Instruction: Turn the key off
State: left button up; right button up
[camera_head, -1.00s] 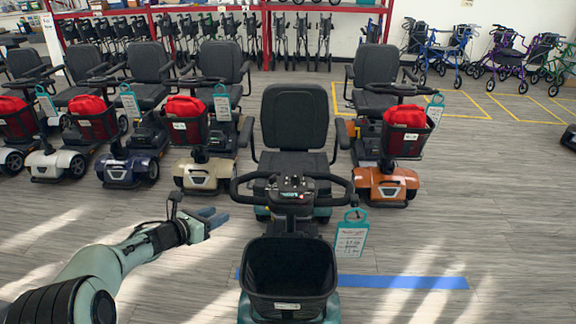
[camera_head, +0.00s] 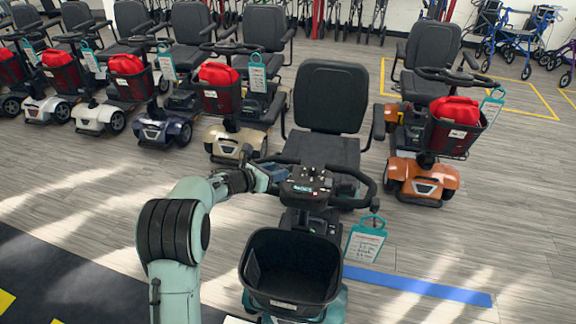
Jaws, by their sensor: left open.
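The nearest scooter has a black seat (camera_head: 330,97), a black front basket (camera_head: 290,268) and a dark control panel (camera_head: 308,181) between its looped handlebars. The key is too small to make out on the panel. My left gripper (camera_head: 272,174) is at the left side of the panel, with its fingers close to the panel's left edge. It is open; I cannot tell whether it touches the panel. My left arm comes in from the lower left and hides part of the left handlebar. My right gripper is not in view.
A teal tag (camera_head: 366,241) hangs at the scooter's right. An orange scooter (camera_head: 424,182) with a red bag in its basket stands to the right. A row of scooters fills the back left. Blue tape (camera_head: 420,287) marks the floor. Floor at the lower right is clear.

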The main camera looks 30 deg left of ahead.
aim_at(288, 166)
pick_arm(q)
jog(key=p+x, duration=0.1)
jog(key=x, duration=0.5)
jog(key=shift+c, duration=0.3)
grip_shut()
